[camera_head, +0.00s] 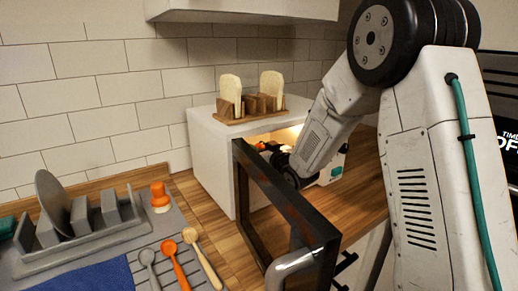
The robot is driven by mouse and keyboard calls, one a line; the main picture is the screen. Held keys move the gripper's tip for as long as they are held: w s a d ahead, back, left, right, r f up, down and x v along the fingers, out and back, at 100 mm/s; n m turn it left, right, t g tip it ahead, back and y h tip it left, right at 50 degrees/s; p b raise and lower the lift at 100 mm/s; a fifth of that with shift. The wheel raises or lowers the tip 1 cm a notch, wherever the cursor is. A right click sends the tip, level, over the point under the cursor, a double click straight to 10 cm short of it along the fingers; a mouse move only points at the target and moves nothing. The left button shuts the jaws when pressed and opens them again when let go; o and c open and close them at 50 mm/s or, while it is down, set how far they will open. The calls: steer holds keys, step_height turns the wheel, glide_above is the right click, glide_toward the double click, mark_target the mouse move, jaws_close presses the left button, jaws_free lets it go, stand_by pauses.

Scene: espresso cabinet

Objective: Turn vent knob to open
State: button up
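A white cabinet (212,160) stands on the wooden counter. Its dark-framed door (318,222) with a grey handle (300,263) is swung open toward me. The inside is lit. My arm comes from the right and reaches into the opening, with my gripper (275,153) at its dark end, partly behind the door frame. I cannot tell whether its fingers are open or shut. A small orange thing (261,146) shows beside the gripper inside; I cannot tell what it is. A teal part (336,171) is on the cabinet's right front. I cannot make out the vent knob for certain.
A wooden rack with bread slices (271,84) stands on the cabinet. To the left are a grey dish rack (85,238), an orange-topped shaker (160,196), several spoons (205,262) and a blue cloth (85,278). The open door stands in front of the opening, close to my arm.

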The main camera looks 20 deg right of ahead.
steer(key=shift+a+h, duration=0.1)
steer(key=shift+h, duration=0.2)
steer(key=shift+m+h, duration=0.9)
steer(key=shift+m+t+h, duration=0.3)
steer(key=shift+m+h, duration=0.5)
steer(key=shift+h, duration=0.7)
steer(key=o, duration=1)
steer(key=shift+s, duration=3.95)
